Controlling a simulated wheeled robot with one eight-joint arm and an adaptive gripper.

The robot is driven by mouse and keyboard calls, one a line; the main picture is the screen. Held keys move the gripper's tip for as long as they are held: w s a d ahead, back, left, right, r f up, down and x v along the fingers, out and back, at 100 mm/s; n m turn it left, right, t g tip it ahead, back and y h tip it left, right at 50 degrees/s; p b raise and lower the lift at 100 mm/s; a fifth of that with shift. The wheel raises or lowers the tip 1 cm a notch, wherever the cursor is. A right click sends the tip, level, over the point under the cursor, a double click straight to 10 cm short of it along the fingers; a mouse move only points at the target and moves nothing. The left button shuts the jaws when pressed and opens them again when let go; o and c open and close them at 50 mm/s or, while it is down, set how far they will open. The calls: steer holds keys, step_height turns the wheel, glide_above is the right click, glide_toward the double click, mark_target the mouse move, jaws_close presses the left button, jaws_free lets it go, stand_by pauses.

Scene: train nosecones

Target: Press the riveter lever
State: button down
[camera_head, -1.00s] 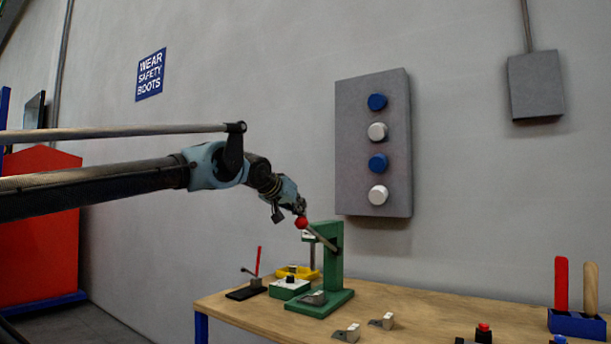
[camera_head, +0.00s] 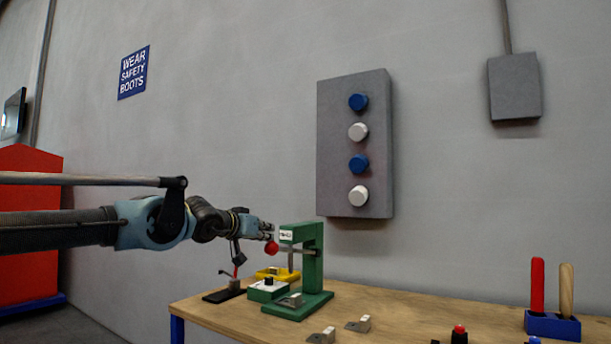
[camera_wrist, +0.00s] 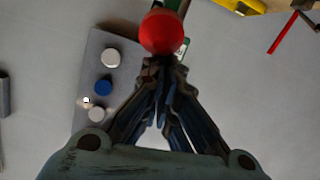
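The green riveter (camera_head: 312,266) stands on the wooden table, with its lever (camera_head: 302,251) pointing left. The lever is close to level and ends in a red ball knob (camera_head: 271,248). My gripper (camera_head: 268,231) is just above the knob in the head view, with its fingers together. In the wrist view the fingertips (camera_wrist: 160,68) converge right at the red knob (camera_wrist: 162,33), which covers part of the riveter behind it. The fingers look closed, not wrapped around the knob. Whether they touch it is hard to tell.
A green-and-white box (camera_head: 267,290), a yellow holder (camera_head: 280,273) and a black stand (camera_head: 224,294) sit left of the riveter. Small metal brackets (camera_head: 358,324) lie in front. A grey button panel (camera_head: 355,143) hangs on the wall behind.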

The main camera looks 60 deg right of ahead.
steer(key=shift+a+f+y, duration=0.2)
steer(key=shift+f+y, duration=0.1)
steer(key=shift+f, duration=0.25)
step_height(320, 180, up, 5)
steer(key=w+d, duration=0.2)
steer(key=f+v, duration=0.1)
steer(key=v, duration=0.8)
steer(key=shift+s+a, duration=0.2)
steer(key=shift+a, duration=0.3)
steer(key=shift+f, duration=0.15)
steer(key=w+a+f+n+t+y, duration=0.3)
steer(key=w+a+f+n+y, duration=0.15)
steer(key=w+a+f, duration=0.55)
steer(key=w+a+f+n+t+y, duration=0.3)
steer(key=w+a+f+y, duration=0.25)
steer(key=w+f, duration=0.65)
steer(key=a+f+n+g+y, duration=0.2)
steer(key=a+f+n+y, duration=0.15)
steer(key=a+f, duration=1.1)
steer(key=s+a+f+n+g+y, duration=0.1)
steer(key=s+a+f+n+g, duration=0.2)
steer(key=s+a+f, duration=0.4)
steer(key=a+f+n, duration=0.1)
steer(key=a+f, duration=0.1)
steer(key=shift+s+a, duration=0.25)
steer(key=shift+s, duration=0.15)
